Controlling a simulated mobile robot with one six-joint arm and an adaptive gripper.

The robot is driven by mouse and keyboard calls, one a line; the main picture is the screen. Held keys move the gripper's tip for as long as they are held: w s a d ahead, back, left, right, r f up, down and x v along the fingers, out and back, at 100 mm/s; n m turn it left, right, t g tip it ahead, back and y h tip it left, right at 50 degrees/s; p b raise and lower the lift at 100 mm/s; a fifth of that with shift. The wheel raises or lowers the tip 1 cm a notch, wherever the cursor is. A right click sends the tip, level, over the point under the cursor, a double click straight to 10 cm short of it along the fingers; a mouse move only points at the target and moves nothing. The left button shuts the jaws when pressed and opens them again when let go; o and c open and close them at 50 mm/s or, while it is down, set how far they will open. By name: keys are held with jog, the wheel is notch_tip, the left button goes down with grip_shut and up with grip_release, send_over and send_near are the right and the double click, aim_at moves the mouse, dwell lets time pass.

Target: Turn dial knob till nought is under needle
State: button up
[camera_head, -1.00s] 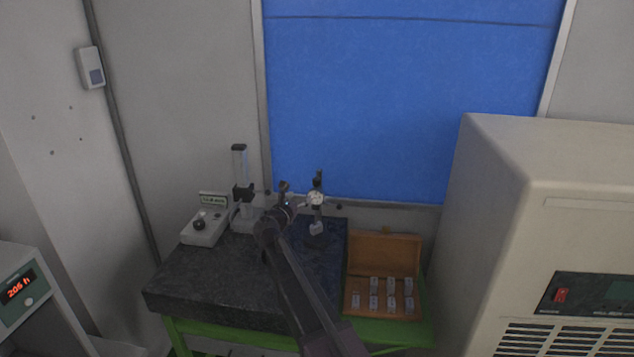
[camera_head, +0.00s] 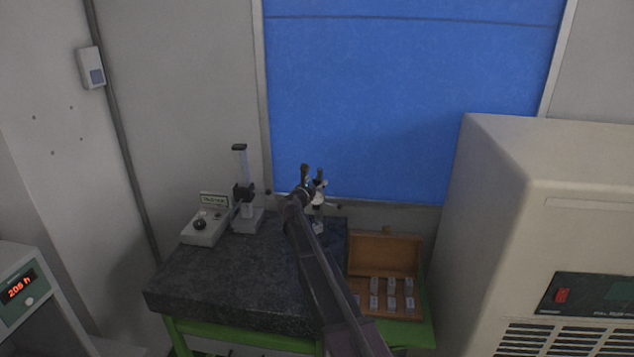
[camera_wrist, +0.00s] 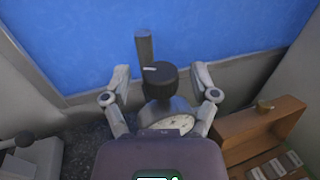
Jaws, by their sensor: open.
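The black dial knob (camera_wrist: 162,84) stands on top of the dial gauge in the wrist view, with a short pale mark on its upper left. The gauge's white dial face (camera_wrist: 172,123) shows below it, its lower part hidden by my gripper body. The needle and the nought cannot be made out. My gripper (camera_wrist: 160,73) is open, one finger on each side of the knob, with a gap on both sides. In the head view my gripper (camera_head: 312,183) is at the gauge stand and hides most of the gauge.
A dark stone plate (camera_head: 215,285) lies on a green table. A wooden box (camera_head: 385,246) of pale blocks sits to its right. A control box (camera_head: 204,229) and a column stand (camera_head: 243,190) are at the left. A blue panel (camera_head: 410,100) is behind.

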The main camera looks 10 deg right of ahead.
jog(key=shift+w+d, duration=0.15)
jog(key=shift+c, duration=0.2)
grip_shut()
jog(key=shift+n+t+y, duration=0.4)
jog(key=shift+n+y, duration=0.1)
jog(key=shift+y, duration=0.2)
jog(key=n+t+y, duration=0.1)
jog(key=n+y, duration=0.1)
jog(key=y, duration=0.1)
jog(key=n+t+y, duration=0.1)
jog(key=n+y, duration=0.1)
jog(key=y, duration=0.1)
jog(key=shift+d, duration=0.1)
jog(key=shift+w+n+g+y, duration=0.15)
jog(key=shift+n+y, duration=1.3)
jog(key=shift+y, duration=0.75)
jog(key=shift+s+n+g+y, duration=0.15)
jog(key=shift+n+y, duration=1.3)
jog(key=shift+y, duration=0.75)
jog(key=shift+w+r, duration=0.1)
